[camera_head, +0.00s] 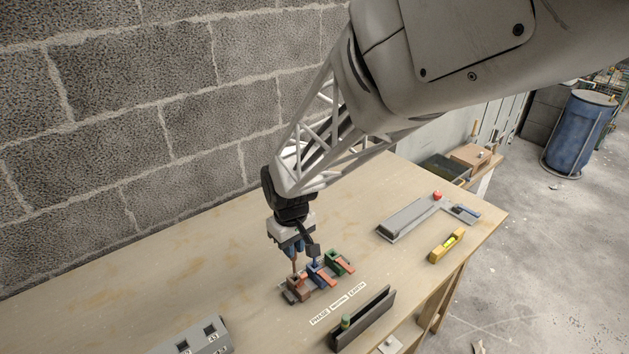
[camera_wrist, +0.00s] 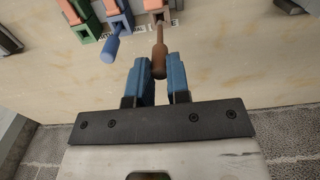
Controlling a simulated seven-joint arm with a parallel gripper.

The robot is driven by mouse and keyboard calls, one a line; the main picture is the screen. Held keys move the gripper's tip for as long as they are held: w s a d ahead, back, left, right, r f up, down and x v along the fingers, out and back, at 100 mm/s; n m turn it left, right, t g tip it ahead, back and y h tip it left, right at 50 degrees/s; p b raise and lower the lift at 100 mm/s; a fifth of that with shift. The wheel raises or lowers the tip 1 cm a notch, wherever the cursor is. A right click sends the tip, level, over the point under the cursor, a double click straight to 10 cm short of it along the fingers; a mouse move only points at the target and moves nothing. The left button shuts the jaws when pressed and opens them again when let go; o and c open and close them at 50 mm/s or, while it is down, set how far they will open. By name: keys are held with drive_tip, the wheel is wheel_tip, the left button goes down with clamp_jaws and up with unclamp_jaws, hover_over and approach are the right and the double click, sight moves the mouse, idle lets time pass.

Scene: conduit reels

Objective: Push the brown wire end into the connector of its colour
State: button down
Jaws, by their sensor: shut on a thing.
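My gripper (camera_wrist: 160,72) has blue fingers shut on the brown wire (camera_wrist: 159,58); it also shows in the head view (camera_head: 297,250), pointing down above the connector row. The wire's thin end points to the brown connector (camera_wrist: 154,5), which is at the near left of the row in the head view (camera_head: 298,290). The tip meets or overlaps this connector; I cannot tell how deep it sits. The blue connector (camera_head: 320,277) stands beside it with a blue wire (camera_wrist: 110,48) at it. The green connector (camera_head: 336,259) is last. The connectors have orange levers.
Labels (camera_head: 338,304) lie in front of the connectors. A dark grey channel (camera_head: 364,320) with a green piece stands at the front. A grey socket box (camera_head: 195,338), a yellow level (camera_head: 447,245) and a grey bar (camera_head: 408,217) lie around. A block wall (camera_head: 150,120) rises behind the table.

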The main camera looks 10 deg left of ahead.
drive_tip(key=shift+f, duration=1.85)
idle(2.3)
drive_tip(key=c, duration=0.8)
unclamp_jaws()
drive_tip(key=shift+r, duration=0.15)
drive_tip(key=shift+r, duration=3.4)
